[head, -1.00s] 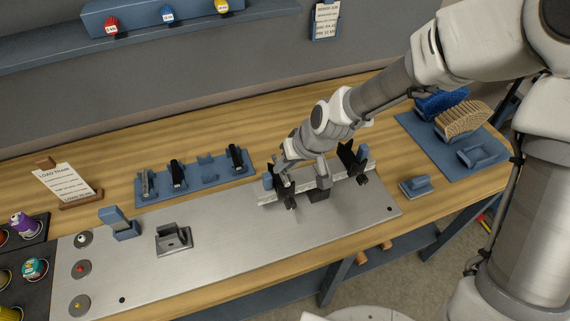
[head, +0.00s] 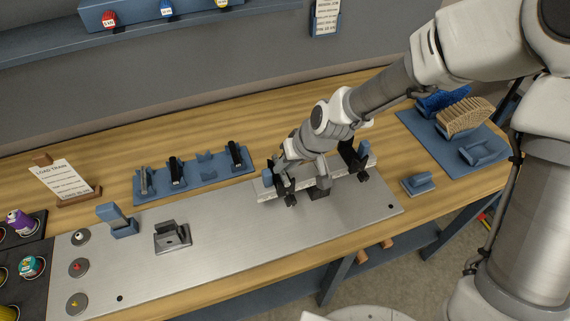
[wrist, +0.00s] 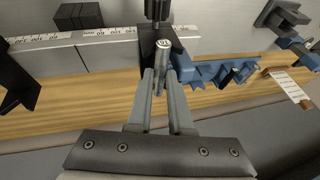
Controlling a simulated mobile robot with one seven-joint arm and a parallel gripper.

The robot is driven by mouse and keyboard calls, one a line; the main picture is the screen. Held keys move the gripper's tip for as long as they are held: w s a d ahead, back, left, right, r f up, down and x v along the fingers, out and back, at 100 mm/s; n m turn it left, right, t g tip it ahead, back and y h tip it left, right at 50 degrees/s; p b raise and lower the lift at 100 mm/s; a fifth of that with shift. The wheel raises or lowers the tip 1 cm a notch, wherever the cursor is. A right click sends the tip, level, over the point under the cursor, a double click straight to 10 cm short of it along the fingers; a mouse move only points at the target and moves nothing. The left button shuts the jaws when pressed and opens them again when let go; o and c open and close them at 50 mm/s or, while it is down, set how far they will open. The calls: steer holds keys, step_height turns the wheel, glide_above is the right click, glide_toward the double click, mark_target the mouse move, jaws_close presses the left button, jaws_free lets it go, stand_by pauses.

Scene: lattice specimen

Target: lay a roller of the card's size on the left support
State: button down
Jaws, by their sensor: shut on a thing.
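My gripper (head: 279,176) is at the left support (head: 277,189), a dark block on the graduated beam (head: 325,180). In the wrist view my gripper (wrist: 161,78) is shut on a short silver roller (wrist: 161,58), whose marked end shows between the fingertips. The roller is at the black left support (wrist: 174,42); whether it touches it I cannot tell. The right support (head: 354,154) stands at the other end of the beam. The blue roller rack (head: 207,181) holds a silver roller and two black ones, with one empty cradle. The upright card (head: 64,181) has small print.
A blue holder (head: 118,221) and a grey block (head: 172,238) stand on the metal plate (head: 225,250). A small blue cradle (head: 418,185) stands beside the plate. The front of the plate is clear.

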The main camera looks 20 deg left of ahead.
steer(key=c, duration=0.7)
jaws_free()
steer(key=shift+c, duration=0.2)
steer(key=o, duration=0.3)
steer(key=shift+a, duration=0.1)
steer(key=shift+s+r, duration=0.1)
steer(key=shift+c, duration=0.4)
